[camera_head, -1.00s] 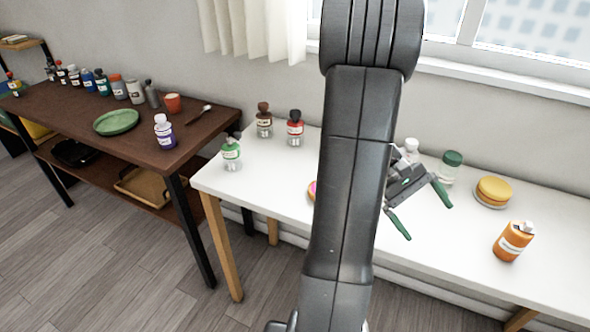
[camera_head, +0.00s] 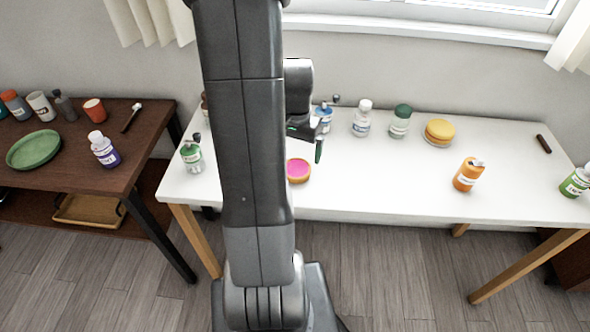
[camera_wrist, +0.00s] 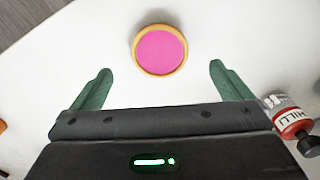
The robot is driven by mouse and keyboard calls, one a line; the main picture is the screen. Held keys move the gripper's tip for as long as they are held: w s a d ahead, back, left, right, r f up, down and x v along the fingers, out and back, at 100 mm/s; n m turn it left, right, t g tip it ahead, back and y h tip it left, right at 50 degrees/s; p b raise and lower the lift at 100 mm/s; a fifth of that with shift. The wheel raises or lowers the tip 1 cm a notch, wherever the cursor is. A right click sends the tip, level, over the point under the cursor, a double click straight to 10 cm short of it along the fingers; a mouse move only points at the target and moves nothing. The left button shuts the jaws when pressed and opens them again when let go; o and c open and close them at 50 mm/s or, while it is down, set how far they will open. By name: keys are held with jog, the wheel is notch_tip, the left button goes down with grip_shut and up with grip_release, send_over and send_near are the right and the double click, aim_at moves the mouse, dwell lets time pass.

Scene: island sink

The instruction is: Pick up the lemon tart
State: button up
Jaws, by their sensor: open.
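A round tart with a golden crust and pink filling (camera_head: 298,170) lies on the white table. It also shows in the wrist view (camera_wrist: 160,50), just beyond and between my fingertips. A thick round yellow item with a tan edge (camera_head: 440,131) sits farther right near the back; it may be a lemon tart, but I cannot tell for certain. My gripper (camera_head: 308,142) is above the table, close to the pink tart, pointing down. In the wrist view its green fingers (camera_wrist: 160,70) are wide apart with nothing between them. My arm hides part of the table.
A red-labelled bottle (camera_wrist: 290,115) is right of my gripper in the wrist view. Bottles stand along the table's back, including a green-capped one (camera_head: 400,121). An orange bottle (camera_head: 468,174) stands front right. The white table's (camera_head: 380,185) front middle is clear.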

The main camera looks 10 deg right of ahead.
aim_at(297, 167)
jog(key=shift+w+d+f, duration=0.1)
jog(key=shift+f, duration=1.65)
jog(key=shift+w+d+f, duration=0.1)
jog(key=shift+f, duration=1.6)
jog(key=shift+c, duration=0.5)
jog(key=c, duration=1)
